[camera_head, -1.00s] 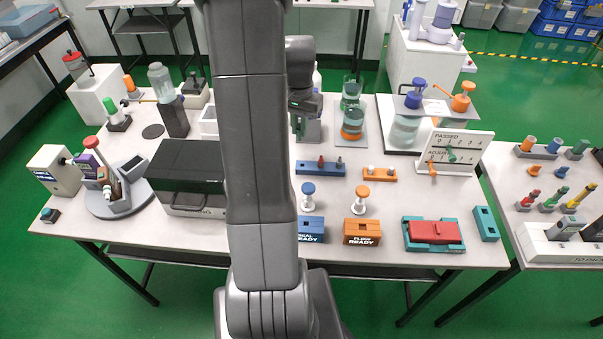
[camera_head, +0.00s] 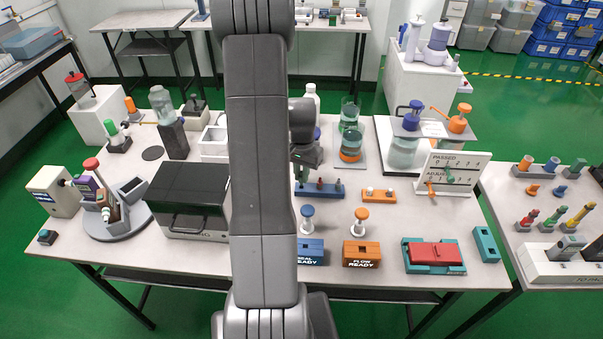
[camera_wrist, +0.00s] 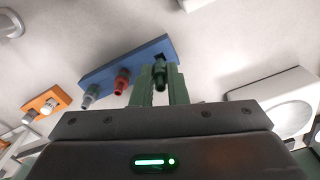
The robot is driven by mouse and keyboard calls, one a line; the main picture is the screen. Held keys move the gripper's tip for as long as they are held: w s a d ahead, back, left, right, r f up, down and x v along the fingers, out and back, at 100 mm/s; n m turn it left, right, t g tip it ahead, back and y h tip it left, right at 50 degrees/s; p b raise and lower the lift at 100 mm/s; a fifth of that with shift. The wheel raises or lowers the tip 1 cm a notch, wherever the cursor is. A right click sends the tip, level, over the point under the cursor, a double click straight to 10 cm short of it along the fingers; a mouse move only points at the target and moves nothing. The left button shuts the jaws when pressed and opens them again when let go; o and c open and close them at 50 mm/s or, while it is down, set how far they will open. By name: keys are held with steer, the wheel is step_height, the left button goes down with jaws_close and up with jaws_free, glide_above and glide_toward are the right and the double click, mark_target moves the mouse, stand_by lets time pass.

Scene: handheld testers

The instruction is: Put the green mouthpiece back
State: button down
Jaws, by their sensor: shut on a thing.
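The blue rack (camera_head: 328,194) lies on the table just right of my arm and also shows in the wrist view (camera_wrist: 110,69). It holds a red mouthpiece (camera_wrist: 122,81) and a grey mouthpiece (camera_wrist: 89,95), which stand in a row. My gripper (camera_wrist: 161,82) is shut on a dark green mouthpiece (camera_wrist: 160,73) between its two green fingers. The green mouthpiece is at the rack end beyond the red one, over or at a dark spot there. I cannot tell whether its tip is inside the rack. In the head view my gripper (camera_head: 302,176) is at the rack's left end.
An orange rack (camera_head: 378,194) with white pieces lies right of the blue rack. A blue-topped plunger (camera_head: 308,218) and an orange-topped one (camera_head: 360,221) stand in front. A beaker on a plate (camera_head: 350,148) stands behind. A black-topped box (camera_head: 188,196) is left of my arm.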

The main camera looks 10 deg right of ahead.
mark_target(301, 172)
steer(key=shift+f, duration=0.1)
steer(key=shift+f+b, duration=0.3)
steer(key=shift+b, duration=0.05)
steer(key=c, duration=1.4)
jaws_free()
steer(key=shift+c, duration=0.2)
steer(key=shift+r, duration=0.15)
steer(key=shift+w+r+p, duration=0.1)
steer(key=shift+r+p, duration=0.3)
steer(key=shift+r, duration=0.25)
step_height(301, 172, up, 11)
